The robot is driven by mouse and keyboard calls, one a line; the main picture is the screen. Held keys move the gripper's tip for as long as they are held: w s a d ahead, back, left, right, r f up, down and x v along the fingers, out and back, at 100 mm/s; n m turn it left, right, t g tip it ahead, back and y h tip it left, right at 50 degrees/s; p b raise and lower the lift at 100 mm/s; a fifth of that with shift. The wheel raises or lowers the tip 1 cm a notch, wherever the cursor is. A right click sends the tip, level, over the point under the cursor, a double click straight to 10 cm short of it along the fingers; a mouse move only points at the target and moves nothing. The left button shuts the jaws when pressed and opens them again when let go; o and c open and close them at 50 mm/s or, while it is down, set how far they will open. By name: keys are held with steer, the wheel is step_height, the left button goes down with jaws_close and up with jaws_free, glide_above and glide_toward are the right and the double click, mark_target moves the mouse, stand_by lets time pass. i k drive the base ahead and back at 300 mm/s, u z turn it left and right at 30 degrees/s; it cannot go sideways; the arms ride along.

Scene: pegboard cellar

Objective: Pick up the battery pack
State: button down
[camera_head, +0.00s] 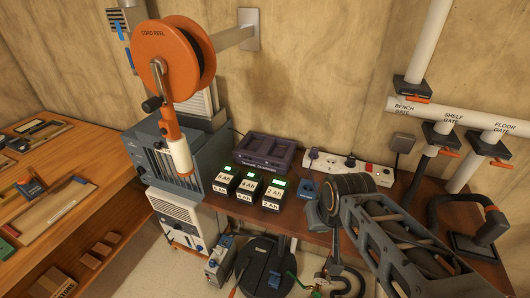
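Three dark battery packs with green lit tops and white labels stand in a row on the brown bench: a left pack (224,180) whose label is hard to read, a middle pack (248,187) that seems to read 4 Ah, and a right pack (273,195) that seems to read 2 Ah. All three are upright with small gaps between them. My arm reaches in from the lower right, its dark joint to the right of the packs and apart from them. I cannot make out my gripper's fingers, or anything held in them.
A purple-grey tray (265,147) lies behind the packs. A white power strip (348,170) and a small blue item (308,189) are to the right. A blue-grey machine (181,153) and an orange cord reel (164,57) are at left. A black round-based object (264,268) stands below.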

mark_target(227, 181)
steer(key=z, duration=1.45)
steer(key=k, duration=1.1)
steer(key=u, duration=2.05)
steer(key=i, duration=1)
